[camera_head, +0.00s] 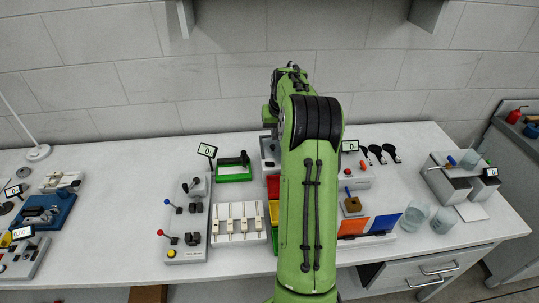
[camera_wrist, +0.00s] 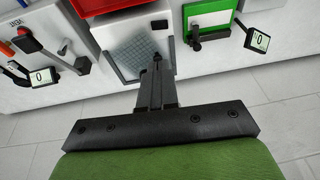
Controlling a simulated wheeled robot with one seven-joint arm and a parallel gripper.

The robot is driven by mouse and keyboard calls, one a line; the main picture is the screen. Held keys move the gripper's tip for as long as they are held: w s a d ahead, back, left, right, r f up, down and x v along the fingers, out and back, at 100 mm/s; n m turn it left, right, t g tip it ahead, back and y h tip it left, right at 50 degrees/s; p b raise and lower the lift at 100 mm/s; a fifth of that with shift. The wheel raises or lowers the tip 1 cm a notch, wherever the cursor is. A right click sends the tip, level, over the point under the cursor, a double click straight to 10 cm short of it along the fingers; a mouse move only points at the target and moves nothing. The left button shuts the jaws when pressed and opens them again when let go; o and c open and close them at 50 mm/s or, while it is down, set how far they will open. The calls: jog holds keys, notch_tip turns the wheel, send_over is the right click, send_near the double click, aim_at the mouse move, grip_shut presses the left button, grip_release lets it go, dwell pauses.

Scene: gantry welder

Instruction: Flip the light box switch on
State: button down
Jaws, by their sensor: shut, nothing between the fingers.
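A white box with a grey gridded panel (camera_wrist: 140,45) lies ahead of my gripper in the wrist view. I take it to be the light box, though no label is readable. In the head view its pale edge (camera_head: 267,150) shows just left of my arm, and the rest is hidden behind the arm. My gripper (camera_wrist: 157,62) is shut and empty, its tips overlapping the box's near edge in the wrist view. I cannot tell whether they touch it. No switch can be made out clearly, and the gripper itself is hidden in the head view.
A green-framed device (camera_head: 233,173) stands left of the box, with a small display (camera_head: 207,150). A white lever device (camera_wrist: 55,50) is on its other side. A red bin (camera_head: 272,186) sits in front. Beakers (camera_head: 414,216) stand at the right. The back wall is close behind.

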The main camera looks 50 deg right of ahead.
aim_at(269, 163)
jog(key=x, duration=1.2)
jog(key=shift+a+f, duration=0.35)
jog(key=shift+f, duration=0.05)
jog(key=shift+a+f, duration=0.1)
jog(key=shift+f, duration=0.4)
